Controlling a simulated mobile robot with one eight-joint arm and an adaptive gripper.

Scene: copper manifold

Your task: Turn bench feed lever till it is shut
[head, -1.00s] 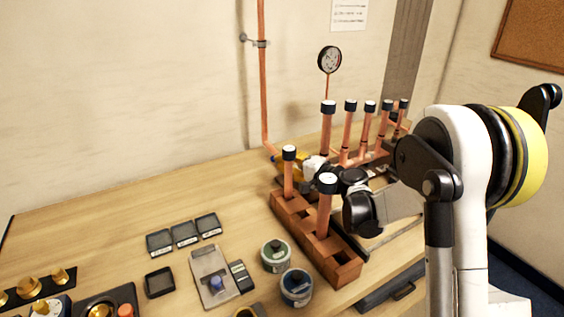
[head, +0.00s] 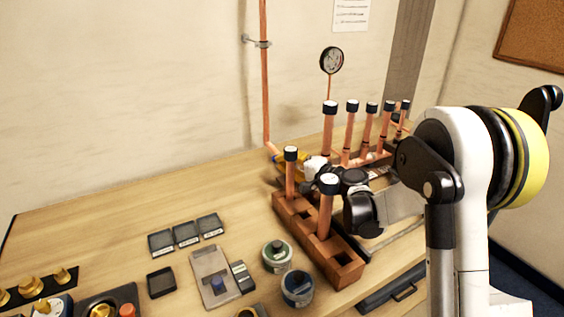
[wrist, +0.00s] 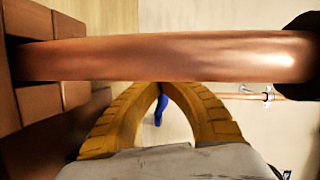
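The bench feed lever (wrist: 160,108) shows in the wrist view as a narrow blue handle between my yellow fingers. My gripper (wrist: 160,86) has its two curved fingers drawn together at the tips, with the top of the blue handle between them. A copper tube in front hides part of the tips. In the head view my gripper (head: 290,165) is low behind the wooden rack, by the foot of the vertical copper pipe. A small blue part (head: 277,157) shows there beside the yellow; the valve body is mostly hidden.
The wooden rack (head: 335,270) holds upright black-capped copper tubes close to my wrist; one tube (wrist: 170,57) crosses the wrist view. More capped tubes (head: 350,130) and a gauge (head: 331,60) stand behind. Two round tins (head: 297,288) sit left of the rack. The back-left bench is clear.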

